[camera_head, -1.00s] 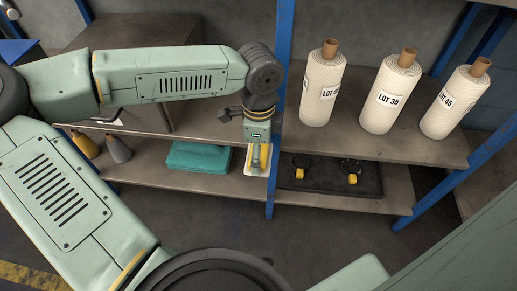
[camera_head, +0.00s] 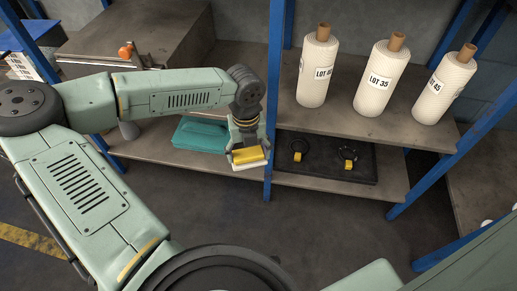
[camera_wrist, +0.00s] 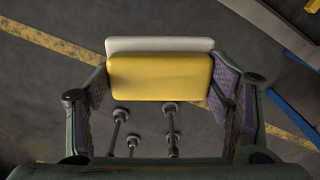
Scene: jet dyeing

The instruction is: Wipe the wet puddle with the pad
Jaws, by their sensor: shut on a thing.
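My gripper (camera_head: 248,155) is shut on a pad with a yellow block (camera_head: 249,157) on a white base (camera_head: 252,166). It holds the pad at the front edge of the lower shelf (camera_head: 224,166), left of the blue post. In the wrist view the yellow block (camera_wrist: 160,77) lies between the two fingers, with the white base (camera_wrist: 160,45) showing along its far side. Dark floor shows beyond it. I cannot make out the wet puddle in either view.
A teal folded bundle (camera_head: 200,134) lies just left of my gripper. The blue post (camera_head: 272,110) stands close on its right. A black tray (camera_head: 325,159) with two dark, yellow-tipped items is on the right. White rolls (camera_head: 385,78) stand above. Open floor lies in front.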

